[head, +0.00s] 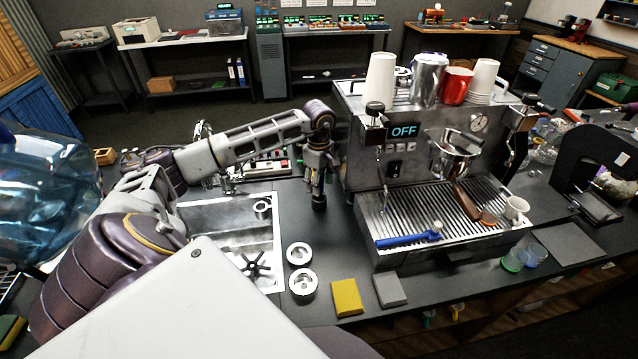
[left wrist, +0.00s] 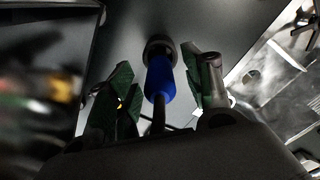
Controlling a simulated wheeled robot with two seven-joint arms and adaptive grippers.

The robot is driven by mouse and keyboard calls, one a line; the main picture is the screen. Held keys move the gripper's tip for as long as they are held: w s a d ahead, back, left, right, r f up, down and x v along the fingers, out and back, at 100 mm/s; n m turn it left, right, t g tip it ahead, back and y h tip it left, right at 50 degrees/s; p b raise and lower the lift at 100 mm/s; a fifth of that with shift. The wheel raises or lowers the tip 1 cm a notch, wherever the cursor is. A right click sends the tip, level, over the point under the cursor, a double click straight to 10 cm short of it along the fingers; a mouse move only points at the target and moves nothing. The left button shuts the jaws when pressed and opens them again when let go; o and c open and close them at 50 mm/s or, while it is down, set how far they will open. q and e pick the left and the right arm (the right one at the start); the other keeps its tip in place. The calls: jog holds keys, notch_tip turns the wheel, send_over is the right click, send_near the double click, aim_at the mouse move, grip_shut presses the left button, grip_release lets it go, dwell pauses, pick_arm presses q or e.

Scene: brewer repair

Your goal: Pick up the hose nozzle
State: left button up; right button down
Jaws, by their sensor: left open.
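The hose nozzle (left wrist: 159,80) has a blue body with a dark round end and a dark stem; it shows in the left wrist view between the two green-padded fingers. My left gripper (head: 319,180) is open around the nozzle, with a visible gap on each side. In the head view it points down at the counter, just left of the espresso machine (head: 405,165). There a dark round piece shows just below the fingers, which hide most of the nozzle. My right gripper is not in view.
A sink (head: 215,215) lies to the left of the gripper. Two round metal parts, a yellow sponge (head: 347,297) and a grey block (head: 390,291) lie nearer the front edge. The espresso machine stands close on the right.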

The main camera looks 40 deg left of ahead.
pick_arm(q)
jog(key=shift+c, duration=0.2)
dwell(0.3)
grip_shut()
